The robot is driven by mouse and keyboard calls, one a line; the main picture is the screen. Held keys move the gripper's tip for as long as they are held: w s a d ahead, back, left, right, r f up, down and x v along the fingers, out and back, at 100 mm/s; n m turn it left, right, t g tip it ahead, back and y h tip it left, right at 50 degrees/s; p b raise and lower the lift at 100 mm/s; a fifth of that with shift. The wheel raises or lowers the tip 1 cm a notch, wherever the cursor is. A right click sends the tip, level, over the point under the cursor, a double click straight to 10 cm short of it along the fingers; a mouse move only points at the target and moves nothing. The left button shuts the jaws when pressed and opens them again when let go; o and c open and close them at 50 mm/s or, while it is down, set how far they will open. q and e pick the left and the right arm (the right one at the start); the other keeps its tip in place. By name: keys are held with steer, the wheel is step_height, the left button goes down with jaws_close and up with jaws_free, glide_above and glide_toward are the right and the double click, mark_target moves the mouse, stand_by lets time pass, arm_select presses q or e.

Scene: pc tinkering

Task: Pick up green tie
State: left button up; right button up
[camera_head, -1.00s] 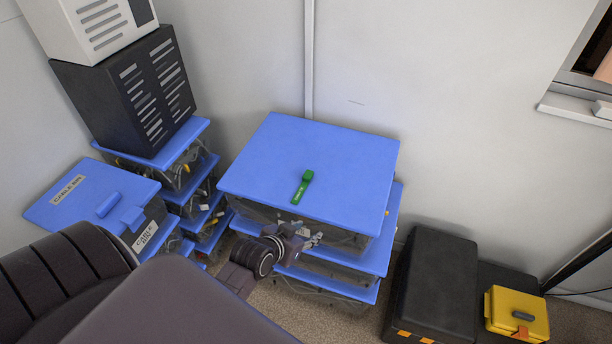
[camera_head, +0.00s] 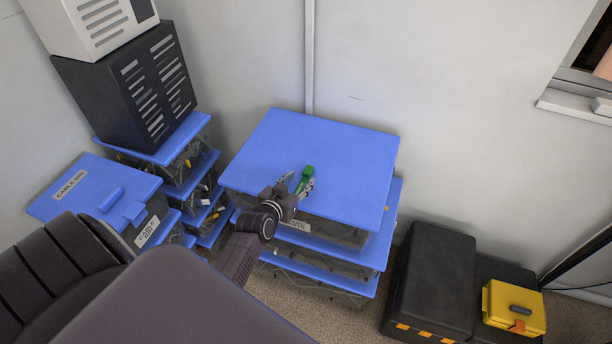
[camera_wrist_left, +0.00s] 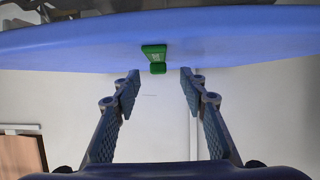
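In the left wrist view the tie (camera_wrist_left: 154,58) shows between and just beyond the fingertips. My right gripper is not in view.
More clear boxes with blue lids (camera_head: 92,190) stand at the left, under a black case (camera_head: 130,85) and a white case (camera_head: 85,25). The rest of the middle lid is bare.

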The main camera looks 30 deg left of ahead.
mark_target(306, 175)
arm_select(q)
steer(key=shift+x, duration=1.85)
steer(key=shift+d+r, duration=0.1)
steer(key=shift+d, duration=0.05)
steer(key=c, duration=0.9)
